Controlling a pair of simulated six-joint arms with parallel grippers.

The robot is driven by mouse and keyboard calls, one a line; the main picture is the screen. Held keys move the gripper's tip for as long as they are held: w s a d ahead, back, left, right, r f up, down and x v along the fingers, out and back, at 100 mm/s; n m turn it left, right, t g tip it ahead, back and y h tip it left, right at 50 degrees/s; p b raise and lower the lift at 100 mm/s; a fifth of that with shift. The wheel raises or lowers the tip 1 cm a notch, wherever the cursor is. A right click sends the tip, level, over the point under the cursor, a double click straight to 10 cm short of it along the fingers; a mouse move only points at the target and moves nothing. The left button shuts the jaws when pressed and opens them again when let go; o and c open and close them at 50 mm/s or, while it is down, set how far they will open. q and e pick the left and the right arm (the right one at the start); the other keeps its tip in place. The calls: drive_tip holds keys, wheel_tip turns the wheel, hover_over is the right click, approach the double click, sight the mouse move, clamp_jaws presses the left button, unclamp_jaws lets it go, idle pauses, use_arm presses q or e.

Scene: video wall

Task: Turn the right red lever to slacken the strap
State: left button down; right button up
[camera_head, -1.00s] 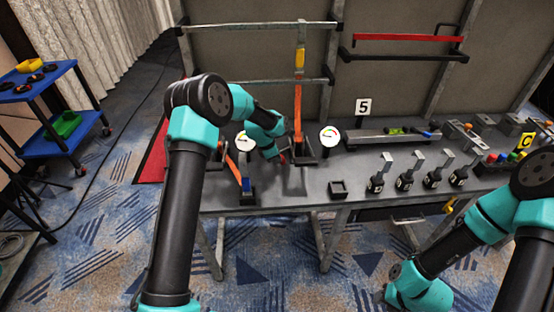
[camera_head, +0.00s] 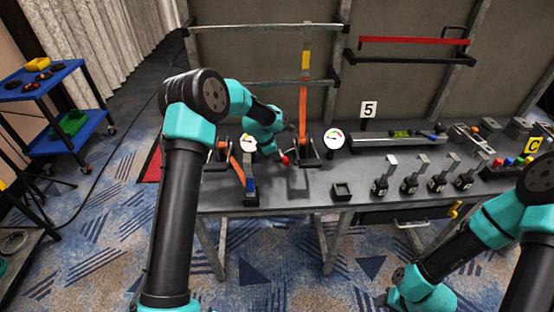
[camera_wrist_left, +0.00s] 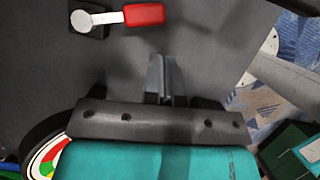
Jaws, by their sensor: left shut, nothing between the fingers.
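The right red lever (camera_head: 284,159) is on the bench in the head view, left of the foot of a vertical orange strap (camera_head: 303,100). In the left wrist view the red lever (camera_wrist_left: 143,14) lies at the top edge, joined to a round pale knob on a dark base. My left gripper (camera_wrist_left: 164,82) is shut and empty, apart from the lever and over grey bench top. In the head view my left wrist hides most of this gripper. A second, slanted orange strap (camera_head: 236,166) is farther left. My right arm is at the lower right; its gripper is out of view.
A dial gauge (camera_head: 333,139) stands right of the strap, and another gauge (camera_head: 248,142) is near my left wrist. A small dark tray (camera_head: 342,190) and several black-based switches (camera_head: 410,184) line the bench front. A blue cart (camera_head: 62,138) stands on the left.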

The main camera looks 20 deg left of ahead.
use_arm(q)
drive_tip(key=v, duration=0.7)
drive_tip(key=shift+s+r, duration=0.2)
drive_tip(key=shift+s, duration=0.1)
drive_tip(key=shift+d, duration=0.2)
drive_tip(key=d+r+m, duration=0.1)
drive_tip(key=d+m, duration=0.1)
drive_tip(key=d, duration=0.2)
drive_tip(key=d+r+m+t+h, duration=0.1)
drive_tip(key=d+m, duration=0.2)
drive_tip(key=d, duration=0.1)
drive_tip(key=s+d+r+m+t, duration=0.1)
drive_tip(key=d+r+m, duration=0.1)
drive_tip(key=d, duration=0.2)
drive_tip(key=shift+d+r, duration=0.1)
drive_tip(key=shift+d, duration=0.25)
drive_tip(key=s+d+f+m+t, duration=0.1)
drive_tip(key=s+d+f+m, duration=0.35)
drive_tip(key=s+m, duration=0.3)
drive_tip(key=s+a+f+m+g, duration=0.2)
drive_tip(key=s+a+f, duration=0.3)
drive_tip(key=s+f, duration=0.6)
drive_tip(key=s+a+f+m+g+y, duration=0.1)
drive_tip(key=s+a+f+m, duration=0.4)
drive_tip(key=s+f, duration=0.5)
drive_tip(key=s+g, duration=0.1)
drive_tip(key=s, duration=0.4)
drive_tip(key=shift+a+f, duration=0.35)
drive_tip(key=shift+f, duration=0.05)
